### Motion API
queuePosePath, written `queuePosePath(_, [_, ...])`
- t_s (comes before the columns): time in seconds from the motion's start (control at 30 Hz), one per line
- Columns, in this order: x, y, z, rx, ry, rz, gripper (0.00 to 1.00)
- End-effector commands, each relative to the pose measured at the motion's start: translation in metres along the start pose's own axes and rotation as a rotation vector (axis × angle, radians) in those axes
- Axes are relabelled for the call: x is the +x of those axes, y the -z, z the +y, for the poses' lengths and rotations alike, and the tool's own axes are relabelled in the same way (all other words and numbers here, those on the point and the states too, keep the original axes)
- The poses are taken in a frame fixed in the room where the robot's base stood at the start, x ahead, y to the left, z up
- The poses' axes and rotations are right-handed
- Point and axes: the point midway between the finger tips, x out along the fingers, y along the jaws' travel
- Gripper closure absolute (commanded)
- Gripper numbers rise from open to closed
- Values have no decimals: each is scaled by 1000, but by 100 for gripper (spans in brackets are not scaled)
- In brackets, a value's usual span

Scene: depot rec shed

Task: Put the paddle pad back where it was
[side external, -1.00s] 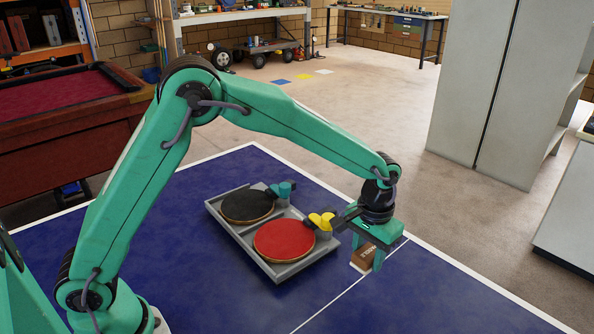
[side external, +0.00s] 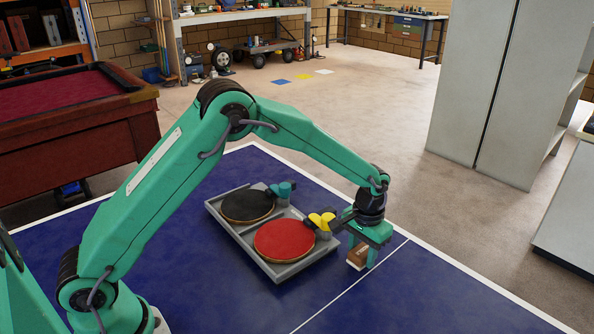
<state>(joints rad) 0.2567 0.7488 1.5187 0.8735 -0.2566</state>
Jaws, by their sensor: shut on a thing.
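The paddle pad, a small brown block with a pale lower edge (side external: 356,257), is at the blue table just right of the grey tray (side external: 249,254). My gripper (side external: 362,260) points down over it and is shut on it, with the fingers hiding part of it. I cannot tell whether the pad touches the table or hangs slightly above it. In the tray lie a black paddle (side external: 247,206) with a teal handle and a red paddle (side external: 284,238) with a yellow handle.
The blue table (side external: 420,295) has white lines and is clear at the front and right. A tall grey cabinet (side external: 480,90) and a red-topped pool table (side external: 60,110) stand beyond the table.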

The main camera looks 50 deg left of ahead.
Motion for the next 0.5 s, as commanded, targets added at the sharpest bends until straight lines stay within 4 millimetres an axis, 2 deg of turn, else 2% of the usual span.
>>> queuePosePath(0.17, [16,0,0,0,0,-1,85])
queuePosePath(0.5, [18,0,0,0,0,-1,85])
